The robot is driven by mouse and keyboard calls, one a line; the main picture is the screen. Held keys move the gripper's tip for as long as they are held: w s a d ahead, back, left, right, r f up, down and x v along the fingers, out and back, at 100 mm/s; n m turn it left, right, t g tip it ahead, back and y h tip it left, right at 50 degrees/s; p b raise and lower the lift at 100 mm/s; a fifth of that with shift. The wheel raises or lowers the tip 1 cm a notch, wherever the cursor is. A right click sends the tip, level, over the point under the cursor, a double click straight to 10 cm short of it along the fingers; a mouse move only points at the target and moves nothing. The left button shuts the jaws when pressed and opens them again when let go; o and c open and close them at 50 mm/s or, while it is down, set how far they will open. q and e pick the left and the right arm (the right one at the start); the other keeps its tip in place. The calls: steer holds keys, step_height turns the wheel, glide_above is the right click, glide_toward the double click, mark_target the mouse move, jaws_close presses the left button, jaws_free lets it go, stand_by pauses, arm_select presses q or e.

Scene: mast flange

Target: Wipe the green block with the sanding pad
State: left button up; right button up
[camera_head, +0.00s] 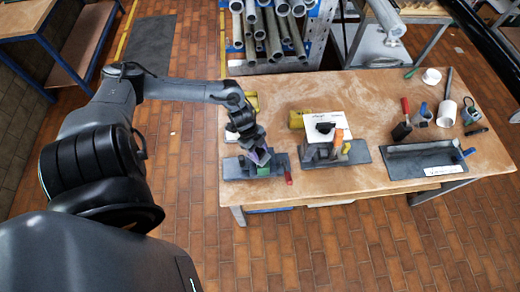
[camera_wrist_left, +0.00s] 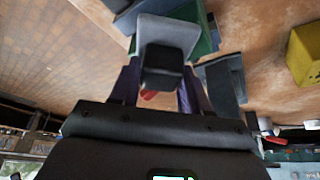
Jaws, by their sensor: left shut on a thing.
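My left gripper (camera_head: 259,155) is over the front left of the workbench, its purple fingers pointing down. In the left wrist view the left gripper (camera_wrist_left: 160,88) is shut on the dark handle of the sanding pad (camera_wrist_left: 167,33), which has a light grey plate. The green block (camera_head: 263,170) is at the fingertips, on a dark base plate (camera_head: 236,168). In the left wrist view the green block (camera_wrist_left: 208,40) shows behind the pad, partly hidden by it. I cannot tell whether pad and block touch. My right gripper is not in view.
A red-handled tool (camera_head: 288,178) lies beside the green block. To the right, another dark plate (camera_head: 350,154) carries grey and orange parts, near a white sheet (camera_head: 340,121) and yellow block (camera_head: 297,120). Another plate (camera_head: 420,160) lies further right.

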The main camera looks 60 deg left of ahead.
mark_target(260, 154)
arm_select(q)
steer(key=shift+s+a+r+p, duration=0.15)
steer(key=shift+s+r+p, duration=0.35)
steer(key=shift+r+p, duration=0.3)
steer(key=shift+w+r+p, duration=0.2)
steer(key=shift+r+p, duration=0.5)
steer(key=shift+r, duration=0.35)
step_height(260, 154, up, 4)
steer(key=p, duration=0.4)
steer(key=shift+r, duration=0.2)
